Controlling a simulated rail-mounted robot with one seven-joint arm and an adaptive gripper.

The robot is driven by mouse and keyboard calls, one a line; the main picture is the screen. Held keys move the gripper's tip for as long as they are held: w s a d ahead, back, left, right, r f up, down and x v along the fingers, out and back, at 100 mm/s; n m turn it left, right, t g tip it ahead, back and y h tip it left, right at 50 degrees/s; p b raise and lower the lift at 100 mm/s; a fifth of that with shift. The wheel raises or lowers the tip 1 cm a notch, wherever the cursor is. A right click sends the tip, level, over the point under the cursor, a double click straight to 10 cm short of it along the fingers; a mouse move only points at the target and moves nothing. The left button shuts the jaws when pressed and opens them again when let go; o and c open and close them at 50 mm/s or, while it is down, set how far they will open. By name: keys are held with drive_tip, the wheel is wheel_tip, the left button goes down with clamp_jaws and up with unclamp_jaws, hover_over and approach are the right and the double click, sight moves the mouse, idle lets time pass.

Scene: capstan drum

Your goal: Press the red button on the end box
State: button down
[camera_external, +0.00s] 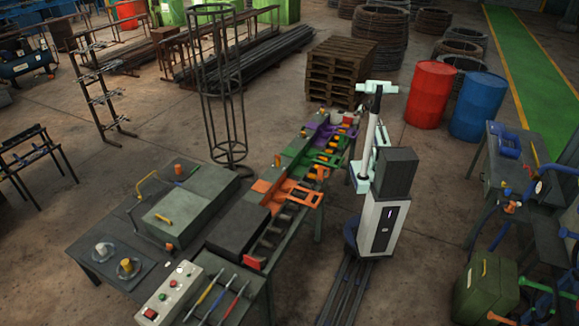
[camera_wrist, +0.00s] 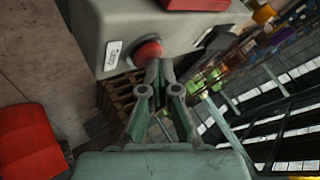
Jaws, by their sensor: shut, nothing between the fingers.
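The end box (camera_wrist: 118,28) is pale grey and fills the top of the wrist view. Its round red button (camera_wrist: 147,50) sits on the face toward me, beside a small white label. My gripper (camera_wrist: 160,66) is shut and empty. Its fingertips are right at the lower right edge of the button in the picture; I cannot tell whether they touch it. In the external view, a small grey box (camera_external: 337,115) stands at the far end of the bench beside my arm. My fingertips cannot be made out there.
A red piece (camera_wrist: 196,4) is on top of the box. A wooden pallet stack (camera_external: 340,72) stands behind the bench. A red drum (camera_external: 430,94) and a blue drum (camera_external: 479,106) stand to the right. A control panel (camera_external: 168,292) with buttons is at the bench's near end.

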drive_tip(key=shift+r, duration=0.85)
drive_tip(key=shift+r+p, duration=1.15)
drive_tip(key=shift+r, duration=1.35)
